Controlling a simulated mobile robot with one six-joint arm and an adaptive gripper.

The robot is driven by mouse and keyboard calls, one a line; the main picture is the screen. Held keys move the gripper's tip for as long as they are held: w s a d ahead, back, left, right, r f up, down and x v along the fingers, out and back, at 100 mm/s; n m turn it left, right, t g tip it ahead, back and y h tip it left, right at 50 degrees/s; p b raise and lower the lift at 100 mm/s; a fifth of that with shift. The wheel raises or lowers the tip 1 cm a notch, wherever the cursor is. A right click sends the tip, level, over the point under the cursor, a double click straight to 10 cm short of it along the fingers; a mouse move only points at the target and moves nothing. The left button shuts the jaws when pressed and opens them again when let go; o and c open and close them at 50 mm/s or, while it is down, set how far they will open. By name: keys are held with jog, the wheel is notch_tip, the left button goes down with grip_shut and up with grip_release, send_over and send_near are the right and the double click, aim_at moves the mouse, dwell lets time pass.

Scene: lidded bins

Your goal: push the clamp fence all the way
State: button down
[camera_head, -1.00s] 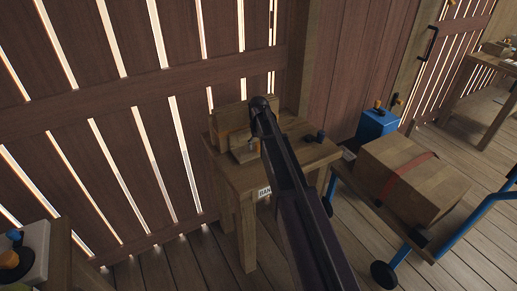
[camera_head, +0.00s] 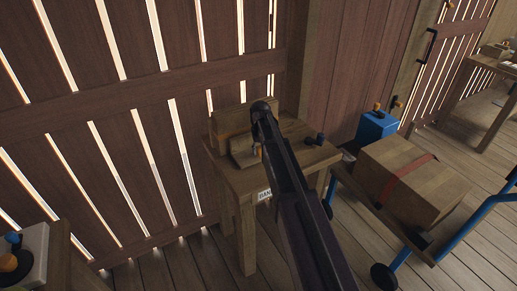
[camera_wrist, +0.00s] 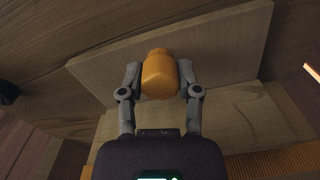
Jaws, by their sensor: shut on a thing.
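The clamp fence (camera_wrist: 225,50) looks like a pale upright wooden board in the wrist view, with an orange knob (camera_wrist: 158,75) in front of it. My gripper (camera_wrist: 159,82) has one finger on each side of the knob and is shut on it. In the head view, my gripper (camera_head: 262,112) is over the small wooden table (camera_head: 235,180), with a bit of orange beside it. A low wooden piece (camera_head: 243,156) stands there in front of a taller board (camera_head: 231,120). My arm hides their right part, so any gap there cannot be told.
A dark knob (camera_head: 320,138) sits at the table's right corner. A blue cart with a strapped wooden box (camera_head: 400,175) stands to the right. A slatted wooden wall (camera_head: 110,90) rises behind.

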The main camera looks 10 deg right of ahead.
jog(key=s, duration=0.1)
jog(key=s+d, duration=0.1)
jog(key=s, duration=0.1)
jog(key=shift+s, duration=0.15)
jog(key=shift+c, duration=1.5)
grip_release()
jog(key=shift+w, duration=0.2)
